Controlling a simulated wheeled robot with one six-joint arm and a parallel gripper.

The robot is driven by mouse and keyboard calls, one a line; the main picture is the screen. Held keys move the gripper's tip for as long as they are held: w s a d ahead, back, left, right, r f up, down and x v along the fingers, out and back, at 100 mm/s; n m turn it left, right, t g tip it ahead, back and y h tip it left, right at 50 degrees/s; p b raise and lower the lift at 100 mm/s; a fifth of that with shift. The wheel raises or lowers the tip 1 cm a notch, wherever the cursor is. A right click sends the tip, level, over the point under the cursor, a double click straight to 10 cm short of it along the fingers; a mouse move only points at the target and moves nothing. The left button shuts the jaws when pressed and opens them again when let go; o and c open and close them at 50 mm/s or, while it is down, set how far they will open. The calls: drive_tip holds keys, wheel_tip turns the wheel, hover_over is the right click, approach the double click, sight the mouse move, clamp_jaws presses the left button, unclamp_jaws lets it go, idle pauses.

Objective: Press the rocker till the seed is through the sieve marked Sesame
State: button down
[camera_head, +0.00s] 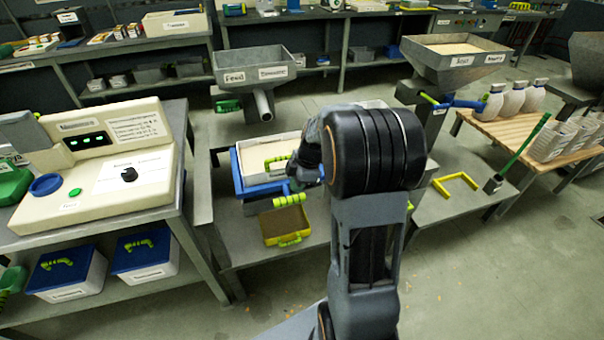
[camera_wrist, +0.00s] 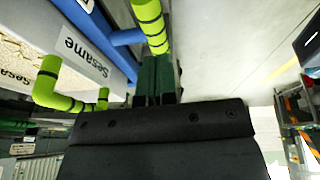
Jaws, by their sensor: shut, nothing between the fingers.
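The sieve marked Sesame (camera_wrist: 82,52) shows its label and pale grains at the left of the wrist view, with a yellow-green handle (camera_wrist: 46,82). In the head view the sieve (camera_head: 265,150) is a pale tray in a blue frame. The rocker is a blue arm (camera_wrist: 126,37) with a yellow-green grip (camera_wrist: 148,14), black-ringed; the grip also shows in the head view (camera_head: 290,199). My gripper (camera_wrist: 155,62) is shut and empty, its dark green fingers close to the lower end of the grip. I cannot tell whether they touch. My arm hides the sieve's right side.
A yellow tray (camera_head: 278,224) with a brown inside stands in front of the sieve. A hopper (camera_head: 262,75) with a spout stands behind, a grain-filled hopper (camera_head: 455,55) at right. A control console (camera_head: 95,165) is at left.

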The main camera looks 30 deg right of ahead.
drive_tip(key=shift+w+d+f, duration=0.1)
drive_tip(key=shift+w+f, duration=0.1)
drive_tip(key=shift+f, duration=0.65)
drive_tip(key=shift+w+f, duration=0.15)
drive_tip(key=shift+f, duration=0.65)
drive_tip(key=shift+f, duration=0.1)
drive_tip(key=f+b, duration=0.5)
drive_tip(key=b, duration=0.1)
drive_tip(key=shift+s+f, duration=0.3)
drive_tip(key=shift+s, duration=0.2)
drive_tip(key=p, duration=0.4)
approach(300, 198)
drive_tip(key=s+r, duration=0.1)
drive_tip(key=s+a+r, duration=0.1)
drive_tip(key=shift+r, duration=0.4)
drive_tip(key=shift+a, duration=0.15)
idle(0.5)
